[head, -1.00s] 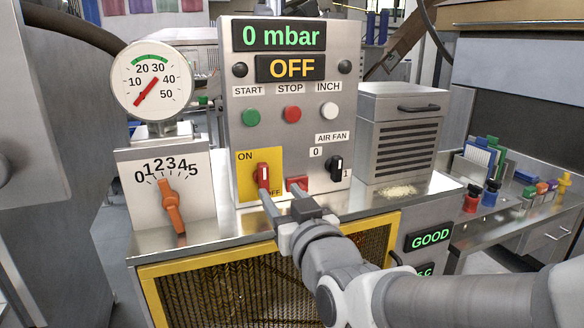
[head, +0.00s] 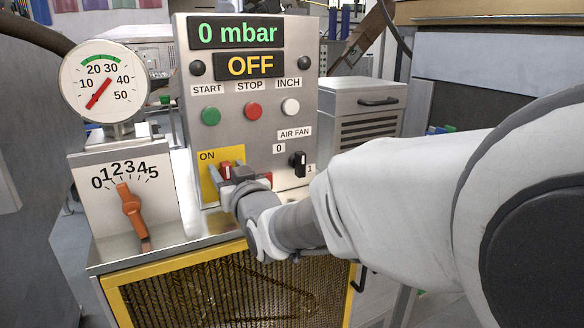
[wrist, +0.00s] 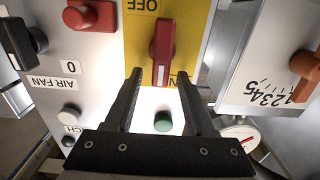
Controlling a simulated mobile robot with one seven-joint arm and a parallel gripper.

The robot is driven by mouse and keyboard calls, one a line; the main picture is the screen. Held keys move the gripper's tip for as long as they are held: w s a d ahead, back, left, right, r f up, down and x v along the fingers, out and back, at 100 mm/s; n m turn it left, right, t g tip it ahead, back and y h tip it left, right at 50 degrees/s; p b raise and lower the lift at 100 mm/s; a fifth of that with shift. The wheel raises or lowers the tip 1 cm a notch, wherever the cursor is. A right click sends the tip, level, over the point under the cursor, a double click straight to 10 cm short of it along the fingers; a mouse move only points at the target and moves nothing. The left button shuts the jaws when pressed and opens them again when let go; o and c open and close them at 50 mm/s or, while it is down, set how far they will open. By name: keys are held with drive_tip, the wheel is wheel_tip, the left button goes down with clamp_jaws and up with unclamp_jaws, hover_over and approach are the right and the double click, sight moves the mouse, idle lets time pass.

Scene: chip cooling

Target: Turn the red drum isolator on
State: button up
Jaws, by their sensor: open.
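The red drum isolator (head: 226,168) sits on a yellow plate (head: 207,188) low on the control panel, with ON at its upper left. In the wrist view, its red handle (wrist: 162,42) runs nearly straight up and down the picture, a white mark at its lower end and the OFF label beyond its upper end. My gripper (wrist: 159,76) is open, its fingertips on either side of the handle's marked end, with gaps visible on both sides. In the head view my gripper (head: 226,172) partly hides the handle and the OFF label.
A red part (wrist: 90,16) and the black air fan switch (head: 298,163) sit beside the isolator. The green start button (head: 210,116) is above it. An orange-pointer dial (head: 130,205) stands left. The panel displays (head: 250,66) read OFF and 0 mbar.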

drive_tip(key=shift+c, duration=0.3)
clamp_jaws()
drive_tip(key=shift+f+m+b, duration=0.15)
drive_tip(key=shift+m+b, duration=0.15)
drive_tip(key=shift+b, duration=0.2)
drive_tip(key=m+b, duration=0.1)
drive_tip(key=b, duration=0.1)
drive_tip(key=m+b, duration=0.1)
drive_tip(key=d+m+b, duration=0.1)
drive_tip(key=b, duration=0.1)
drive_tip(key=shift+w+f+b, duration=0.25)
drive_tip(key=shift+f+b, duration=0.05)
drive_tip(key=shift+b, duration=0.05)
drive_tip(key=m+b, duration=0.4)
drive_tip(key=b, duration=0.1)
drive_tip(key=shift+w+d+f+m, duration=0.15)
drive_tip(key=shift+w+d+m, duration=0.1)
drive_tip(key=shift+d+m, duration=0.15)
drive_tip(key=m, duration=0.1)
drive_tip(key=m+b, duration=0.1)
drive_tip(key=m, duration=0.2)
drive_tip(key=shift+w+d+f, duration=0.2)
drive_tip(key=shift+f, duration=0.1)
drive_tip(key=shift+d+f+m, duration=0.1)
drive_tip(key=shift+f+m, duration=0.2)
drive_tip(key=shift+m, duration=1.1)
drive_tip(key=shift+f+m, duration=0.25)
drive_tip(key=shift+m, duration=1.15)
